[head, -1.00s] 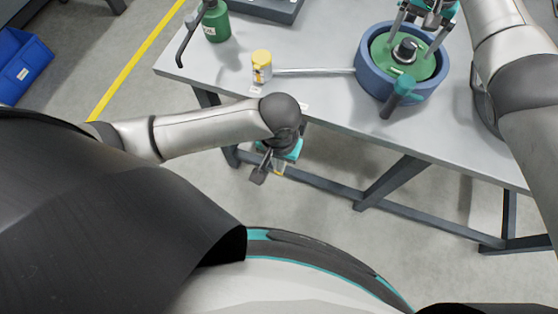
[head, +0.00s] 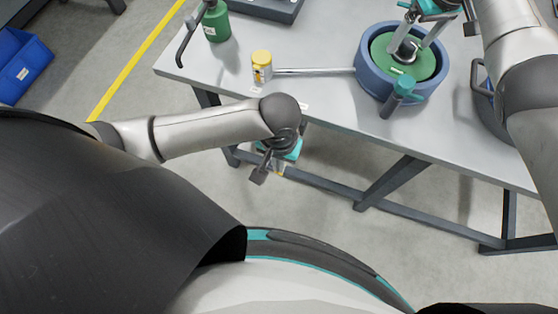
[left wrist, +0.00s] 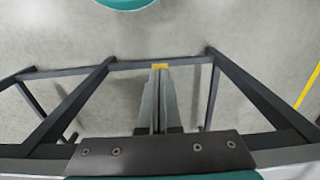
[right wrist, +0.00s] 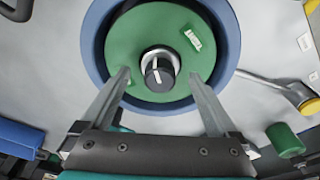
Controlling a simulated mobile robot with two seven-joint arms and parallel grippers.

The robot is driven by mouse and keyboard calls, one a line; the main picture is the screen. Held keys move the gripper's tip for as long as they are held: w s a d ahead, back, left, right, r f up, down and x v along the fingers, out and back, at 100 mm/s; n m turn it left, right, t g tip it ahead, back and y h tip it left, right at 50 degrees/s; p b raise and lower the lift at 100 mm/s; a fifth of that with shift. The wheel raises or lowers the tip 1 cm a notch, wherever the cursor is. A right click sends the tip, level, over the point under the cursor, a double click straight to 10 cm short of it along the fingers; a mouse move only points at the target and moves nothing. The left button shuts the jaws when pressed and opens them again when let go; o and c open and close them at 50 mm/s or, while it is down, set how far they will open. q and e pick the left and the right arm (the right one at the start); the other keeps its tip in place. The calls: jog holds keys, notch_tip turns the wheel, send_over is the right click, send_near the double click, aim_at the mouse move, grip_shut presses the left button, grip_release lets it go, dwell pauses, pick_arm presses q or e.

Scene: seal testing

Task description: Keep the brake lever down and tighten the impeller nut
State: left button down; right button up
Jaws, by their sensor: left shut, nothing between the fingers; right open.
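The green impeller disc (head: 418,66) sits in a round blue housing (head: 371,80) on the table. The dark nut with a light mark (right wrist: 159,74) is at its centre. My right gripper (right wrist: 160,76) is open, with a finger on either side of the nut and visible gaps. Whether the tips are level with the nut is unclear. The brake lever (head: 315,71) is a grey rod running left from the housing to a yellow-topped end (head: 261,66); it also shows in the right wrist view (right wrist: 265,82). My left gripper (head: 262,172) is shut and empty, below the table's front edge, apart from the lever.
A green bottle (head: 215,22) and a dark tray (head: 262,8) are at the back left. A grey handled object (head: 484,95) is at the right.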

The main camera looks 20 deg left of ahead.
jog(key=n, duration=0.6)
jog(key=shift+g+y, duration=0.3)
jog(key=shift+y, duration=0.1)
grip_shut()
dwell(0.4)
jog(key=shift+s+f, duration=0.1)
dwell(0.5)
jog(key=m, duration=0.5)
jog(key=shift+a+h, duration=0.1)
jog(key=shift+h, duration=0.2)
jog(key=m, duration=0.6)
jog(key=shift+m+t+h, duration=0.4)
grip_release()
